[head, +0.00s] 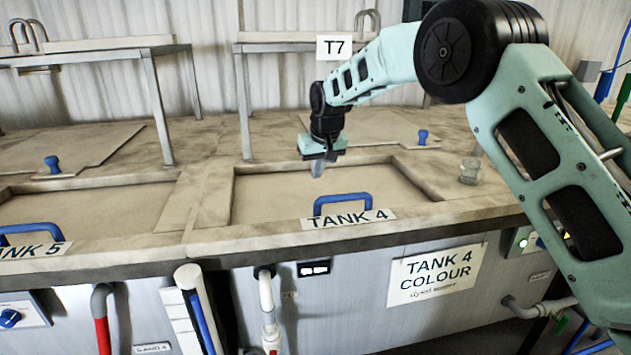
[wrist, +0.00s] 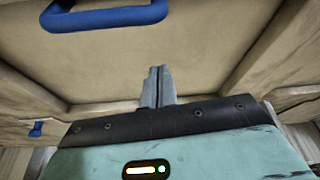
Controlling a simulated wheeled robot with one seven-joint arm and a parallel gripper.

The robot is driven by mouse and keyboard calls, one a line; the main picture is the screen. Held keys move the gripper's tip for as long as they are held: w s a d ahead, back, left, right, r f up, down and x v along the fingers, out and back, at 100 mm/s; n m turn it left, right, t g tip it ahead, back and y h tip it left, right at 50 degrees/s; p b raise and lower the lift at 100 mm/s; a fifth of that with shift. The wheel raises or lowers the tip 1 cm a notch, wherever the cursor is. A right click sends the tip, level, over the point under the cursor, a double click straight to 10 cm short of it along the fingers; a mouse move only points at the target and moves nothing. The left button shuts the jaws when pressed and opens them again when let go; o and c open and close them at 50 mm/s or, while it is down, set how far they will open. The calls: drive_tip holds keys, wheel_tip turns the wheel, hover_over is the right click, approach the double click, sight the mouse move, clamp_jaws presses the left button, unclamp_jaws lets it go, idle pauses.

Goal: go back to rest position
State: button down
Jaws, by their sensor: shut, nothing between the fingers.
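My gripper (head: 318,168) hangs from my teal arm above the recessed lid of Tank 4 (head: 275,195) in the head view. Its fingers point down and are shut with nothing between them. In the wrist view my gripper (wrist: 155,78) shows its two fingers together. The blue lid handle (head: 342,203) stands at the front of the lid, in front of my gripper and apart from it. The same handle (wrist: 105,17) shows at the top of the wrist view.
A small glass jar (head: 470,170) stands on the worktop right of the lid. Raised shelves (head: 290,42) stand on legs behind. Blue knobs (head: 422,137) and (head: 52,165) mark smaller rear covers. Tank 5's blue handle (head: 30,231) is at the left.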

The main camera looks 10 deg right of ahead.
drive_tip(key=b+v, duration=0.2)
drive_tip(key=v, duration=0.4)
drive_tip(key=s+a+f+n+g+y, duration=0.15)
drive_tip(key=s+a, duration=0.25)
drive_tip(key=s, duration=0.9)
drive_tip(key=s+a+f+n+g, duration=0.15)
drive_tip(key=s+a, duration=0.25)
drive_tip(key=s, duration=1)
drive_tip(key=s+d+f+n+h, duration=0.1)
drive_tip(key=s+d+f, duration=0.1)
drive_tip(key=s, duration=0.8)
drive_tip(key=s+d+f+n+g, duration=0.1)
drive_tip(key=s+d+f, duration=0.2)
drive_tip(key=s, duration=0.8)
drive_tip(key=shift+d+n+h, duration=0.3)
drive_tip(key=shift+d+h, duration=0.05)
drive_tip(key=shift+d, duration=0.1)
drive_tip(key=shift+d+f, duration=0.1)
